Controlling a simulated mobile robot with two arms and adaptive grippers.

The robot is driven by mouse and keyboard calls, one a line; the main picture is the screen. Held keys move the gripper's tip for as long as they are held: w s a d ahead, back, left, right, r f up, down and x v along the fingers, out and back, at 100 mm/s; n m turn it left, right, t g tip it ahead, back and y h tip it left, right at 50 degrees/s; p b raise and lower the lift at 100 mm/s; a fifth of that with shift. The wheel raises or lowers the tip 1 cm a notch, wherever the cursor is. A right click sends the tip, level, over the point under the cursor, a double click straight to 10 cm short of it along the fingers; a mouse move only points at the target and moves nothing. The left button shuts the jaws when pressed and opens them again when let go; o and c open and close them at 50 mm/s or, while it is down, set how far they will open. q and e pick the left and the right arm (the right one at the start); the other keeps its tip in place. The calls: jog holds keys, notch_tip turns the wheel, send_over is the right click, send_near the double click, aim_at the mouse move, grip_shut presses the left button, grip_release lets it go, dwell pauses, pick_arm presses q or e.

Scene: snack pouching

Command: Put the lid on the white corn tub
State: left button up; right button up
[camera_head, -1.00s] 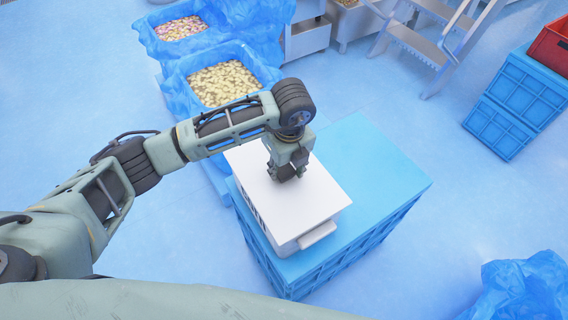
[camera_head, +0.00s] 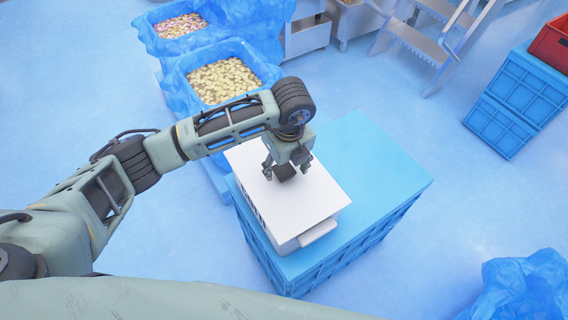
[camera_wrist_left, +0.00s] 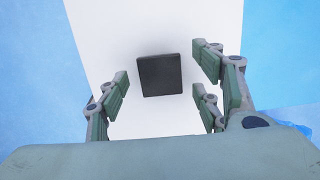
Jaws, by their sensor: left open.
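The white tub (camera_head: 318,233) stands on a blue crate stack in the head view, its handle at the front right. The flat white lid (camera_head: 305,205) lies over the tub's top and covers its opening, so the contents are hidden. A dark square knob (camera_wrist_left: 160,75) sits on the lid in the left wrist view. My left gripper (camera_head: 284,174) is just above the lid, with its fingers spread apart around the knob; it also shows in the left wrist view (camera_wrist_left: 160,92). Nothing is held in it. My right gripper is not in view.
The blue crate (camera_head: 385,180) under the tub has free room on its right side. Blue-lined bins of pale pieces (camera_head: 225,80) and pinkish pieces (camera_head: 180,26) stand behind. Blue crates (camera_head: 518,100) stand at the right, and a blue bag (camera_head: 525,285) lies at the lower right.

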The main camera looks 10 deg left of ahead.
pick_arm(q)
notch_tip(320, 180, up, 12)
jog(key=s+d, duration=0.1)
dwell(0.4)
dwell(0.3)
